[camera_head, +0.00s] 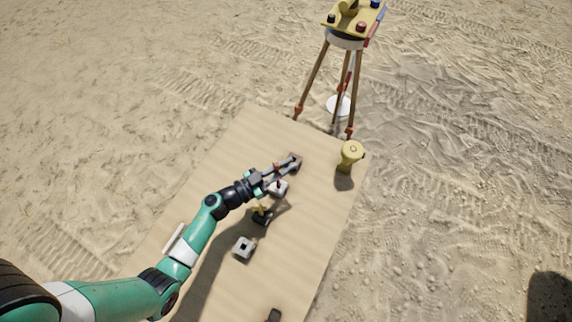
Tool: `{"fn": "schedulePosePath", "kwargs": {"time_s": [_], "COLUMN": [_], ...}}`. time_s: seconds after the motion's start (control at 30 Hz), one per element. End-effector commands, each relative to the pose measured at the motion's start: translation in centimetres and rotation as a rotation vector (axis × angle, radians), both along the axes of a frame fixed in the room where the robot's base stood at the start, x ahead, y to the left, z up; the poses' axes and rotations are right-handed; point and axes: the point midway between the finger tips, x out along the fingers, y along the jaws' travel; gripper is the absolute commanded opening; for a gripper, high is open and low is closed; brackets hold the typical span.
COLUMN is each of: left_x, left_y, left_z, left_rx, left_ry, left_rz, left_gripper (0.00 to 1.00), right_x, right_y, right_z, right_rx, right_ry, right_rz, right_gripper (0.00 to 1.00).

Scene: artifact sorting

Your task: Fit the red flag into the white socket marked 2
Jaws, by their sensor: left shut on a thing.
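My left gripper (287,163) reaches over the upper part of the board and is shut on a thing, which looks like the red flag. A small red part (278,183) shows just below the gripper, against a white block (280,190); I cannot tell whether it touches the block or is above it. Another white block with a dark square hole (244,248) stands lower on the board. A grey-brown block (296,163) is by the fingertips. No number is readable on any block.
A yellow piece (261,212) stands in a dark base (262,219) between the white blocks. A yellow post (350,155) stands at the board's right edge, and a tripod (345,45) beyond it. The tan board (200,185) is mostly clear on its left.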

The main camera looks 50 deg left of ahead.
Motion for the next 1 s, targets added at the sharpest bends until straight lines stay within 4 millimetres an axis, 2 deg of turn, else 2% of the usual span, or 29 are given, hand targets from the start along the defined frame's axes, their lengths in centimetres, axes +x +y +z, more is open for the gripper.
{"fn": "schedulePosePath", "kwargs": {"time_s": [0.3, 1.0], "left_x": [0.0, 0.0], "left_y": [0.0, 0.0], "left_z": [0.1, -1.1], "left_rx": [-0.001, 0.001], "left_ry": [0.000, 0.000], "left_rz": [0.000, 0.000], "left_gripper": [0.00, 0.00], "right_x": [0.0, 0.0], "right_y": [0.0, 0.0], "right_z": [0.6, -0.3], "right_rx": [0.000, 0.000], "right_ry": [0.000, 0.000], "right_rz": [0.000, 0.000], "right_gripper": [1.00, 1.00]}}
